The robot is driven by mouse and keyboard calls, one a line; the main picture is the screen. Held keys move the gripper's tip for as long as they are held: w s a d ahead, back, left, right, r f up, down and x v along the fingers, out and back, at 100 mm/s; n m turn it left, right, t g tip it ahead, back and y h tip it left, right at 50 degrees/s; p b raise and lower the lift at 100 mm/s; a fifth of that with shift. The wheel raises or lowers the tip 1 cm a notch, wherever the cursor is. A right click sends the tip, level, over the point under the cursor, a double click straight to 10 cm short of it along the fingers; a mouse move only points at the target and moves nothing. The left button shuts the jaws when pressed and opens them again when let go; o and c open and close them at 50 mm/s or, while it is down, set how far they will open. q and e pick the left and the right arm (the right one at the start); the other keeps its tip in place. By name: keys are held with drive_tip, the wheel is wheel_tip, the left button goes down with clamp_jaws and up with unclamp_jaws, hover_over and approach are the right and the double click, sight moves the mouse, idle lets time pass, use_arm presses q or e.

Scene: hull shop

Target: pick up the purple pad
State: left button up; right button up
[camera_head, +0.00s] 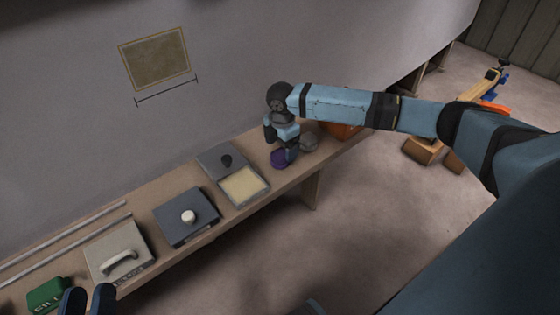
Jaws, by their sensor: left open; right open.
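The purple pad (278,160) is a small, dark purple round thing on the bench, partly hidden by my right gripper. My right gripper (284,150) reaches in from the right and points down over the pad. It is open, with a dark finger beside the pad's right side. I cannot tell whether the finger touches the pad. My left gripper (88,301) is open and empty at the bottom left edge, far from the pad, with only its fingertips showing.
The narrow bench (145,283) runs along a grey wall. Left of the pad are an open tray (262,188) with yellowish contents, a dark white-knobbed box (173,230), a pale handled box (104,244) and a green block (45,291). A grey lump (309,142) and orange container (345,131) lie right.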

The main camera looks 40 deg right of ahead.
sight(281, 152)
wheel_tip(281, 152, down, 3)
drive_tip(key=shift+b, duration=0.35)
use_arm(q)
drive_tip(key=shift+s+d+r+h, duration=0.1)
drive_tip(key=shift+d+r+h, duration=0.15)
drive_tip(key=shift+r+h, duration=0.15)
use_arm(e)
drive_tip(key=shift+c, duration=0.3)
drive_tip(key=c, duration=0.9)
drive_tip(key=shift+c, duration=0.2)
use_arm(q)
drive_tip(key=shift+t, duration=0.3)
use_arm(e)
drive_tip(key=shift+r, duration=0.2)
